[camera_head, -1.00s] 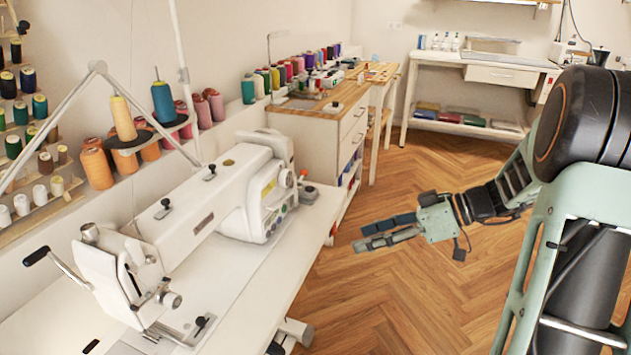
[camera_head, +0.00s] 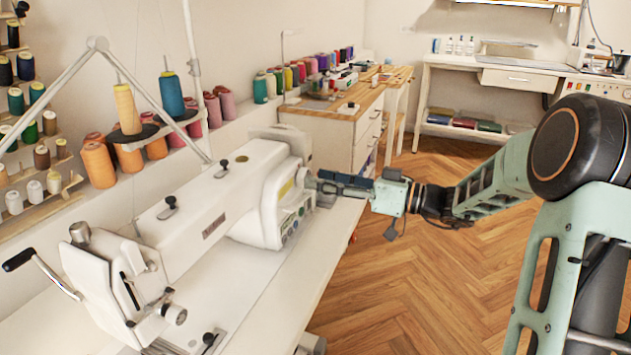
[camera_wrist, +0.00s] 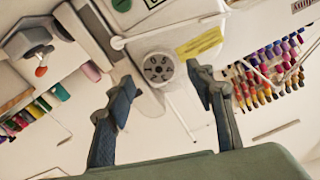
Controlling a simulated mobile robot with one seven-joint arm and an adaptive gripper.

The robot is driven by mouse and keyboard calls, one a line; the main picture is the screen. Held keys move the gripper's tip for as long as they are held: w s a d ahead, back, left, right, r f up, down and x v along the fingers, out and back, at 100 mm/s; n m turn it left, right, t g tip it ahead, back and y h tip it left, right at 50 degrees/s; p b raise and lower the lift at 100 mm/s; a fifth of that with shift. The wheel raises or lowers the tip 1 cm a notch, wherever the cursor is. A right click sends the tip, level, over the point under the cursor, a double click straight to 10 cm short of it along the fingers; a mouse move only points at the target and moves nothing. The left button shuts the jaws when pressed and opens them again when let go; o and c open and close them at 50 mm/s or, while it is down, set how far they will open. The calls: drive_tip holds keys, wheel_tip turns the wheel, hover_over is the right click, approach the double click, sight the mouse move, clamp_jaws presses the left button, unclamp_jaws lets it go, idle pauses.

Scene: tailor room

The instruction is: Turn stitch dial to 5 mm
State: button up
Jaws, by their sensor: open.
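The white sewing machine (camera_head: 225,195) stands on a white table at left. Its stitch dial (camera_wrist: 157,68) is a round, pale knob with dark marks on its face, on the end of the machine body. The dial's setting is too small to read. In the head view the dial (camera_head: 301,178) is a small knob just left of my fingertips. My gripper (camera_head: 320,182) reaches in from the right at dial height. In the wrist view my gripper (camera_wrist: 160,80) is open, with one finger on each side of the dial and visible gaps between. I cannot tell whether the fingertips reach past its face.
Thread cones (camera_head: 127,108) stand behind the machine. A yellow label (camera_wrist: 200,43) sits beside the dial. A wooden-topped cabinet (camera_head: 335,115) with more spools stands beyond. The floor (camera_head: 400,290) at right is clear.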

drive_tip(key=shift+x, duration=1)
drive_tip(key=c, duration=1.2)
drive_tip(key=shift+o, duration=0.2)
